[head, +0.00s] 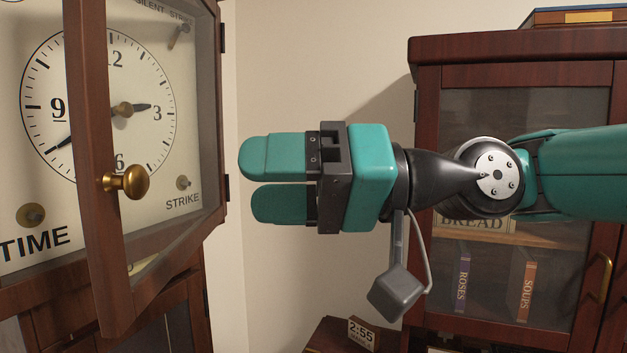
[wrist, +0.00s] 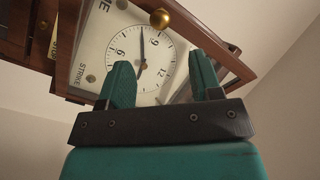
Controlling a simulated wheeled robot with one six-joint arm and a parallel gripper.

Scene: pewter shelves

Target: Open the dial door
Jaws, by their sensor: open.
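The dial door (head: 88,150) is a wooden-framed glass door on the clock at the left of the head view. It stands partly open, swung out from the clock face (head: 75,95), with its hinges on the right side. Its round brass knob (head: 130,181) is on the frame's free edge. The knob also shows in the wrist view (wrist: 159,18), above and between the fingers. My gripper (head: 245,180) is open and empty, pointing left. It is to the right of the knob and apart from it. In the wrist view my gripper (wrist: 160,80) has its fingers spread before the dial.
A glass-fronted wooden cabinet (head: 428,200) with books stands behind my arm at the right. Bare wall (head: 300,70) lies between clock and cabinet.

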